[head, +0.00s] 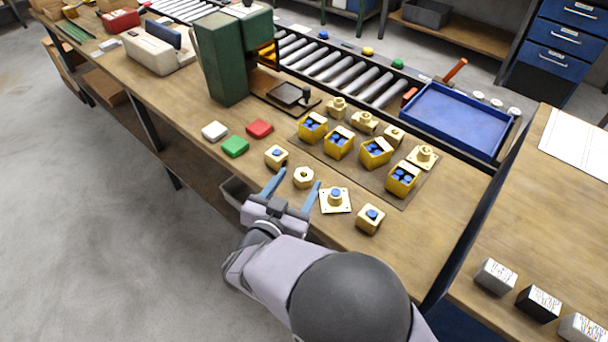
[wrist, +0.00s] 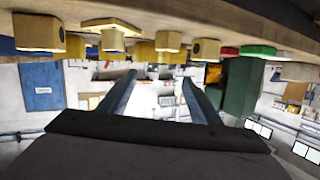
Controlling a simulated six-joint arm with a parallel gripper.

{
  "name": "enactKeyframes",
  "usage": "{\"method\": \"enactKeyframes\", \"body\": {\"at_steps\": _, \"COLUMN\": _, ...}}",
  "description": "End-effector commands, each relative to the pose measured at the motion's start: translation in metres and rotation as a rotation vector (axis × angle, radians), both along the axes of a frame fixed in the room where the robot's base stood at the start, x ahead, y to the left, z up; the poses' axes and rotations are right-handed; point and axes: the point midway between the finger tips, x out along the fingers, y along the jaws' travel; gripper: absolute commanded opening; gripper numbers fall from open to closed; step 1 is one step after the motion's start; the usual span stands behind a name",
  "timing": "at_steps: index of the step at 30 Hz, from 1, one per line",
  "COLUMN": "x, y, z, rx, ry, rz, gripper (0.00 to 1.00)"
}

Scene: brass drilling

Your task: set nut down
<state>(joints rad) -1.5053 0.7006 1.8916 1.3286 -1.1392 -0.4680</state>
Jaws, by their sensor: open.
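The brass hex nut (head: 303,178) appears to lie flat on the wooden bench, its round hole facing up. My gripper (head: 300,176) is open, with its two blue-grey fingers reaching in from the near edge on either side of the nut. A gap shows between each finger and the nut in the head view. In the wrist view, which is upside down, the open fingers (wrist: 161,85) point toward a row of brass parts under the bench top; I cannot tell for sure which is the nut.
A brass cube (head: 276,156) sits just left of the nut. A square flanged part (head: 335,200) is close to the right finger, with another cube (head: 370,219) beyond. Yellow blocks with blue holes stand on a brown mat (head: 395,200) behind. Green (head: 235,146) and red (head: 260,128) pieces lie left.

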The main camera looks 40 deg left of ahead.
Motion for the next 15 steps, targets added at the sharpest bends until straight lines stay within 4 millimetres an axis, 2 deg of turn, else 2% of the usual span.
{"method": "enactKeyframes", "body": {"at_steps": 1, "x": -0.003, "y": -0.001, "z": -0.014, "rx": -0.038, "ry": 0.035, "rz": 0.011, "gripper": 0.58}}
{"method": "enactKeyframes", "body": {"at_steps": 4, "x": -0.009, "y": 0.001, "z": -0.027, "rx": -0.088, "ry": 0.072, "rz": 0.039, "gripper": 0.58}}
{"method": "enactKeyframes", "body": {"at_steps": 9, "x": -0.009, "y": 0.003, "z": -0.029, "rx": -0.114, "ry": 0.07, "rz": 0.053, "gripper": 0.58}}
{"method": "enactKeyframes", "body": {"at_steps": 15, "x": 0.005, "y": 0.008, "z": -0.034, "rx": -0.112, "ry": 0.069, "rz": 0.051, "gripper": 0.58}}
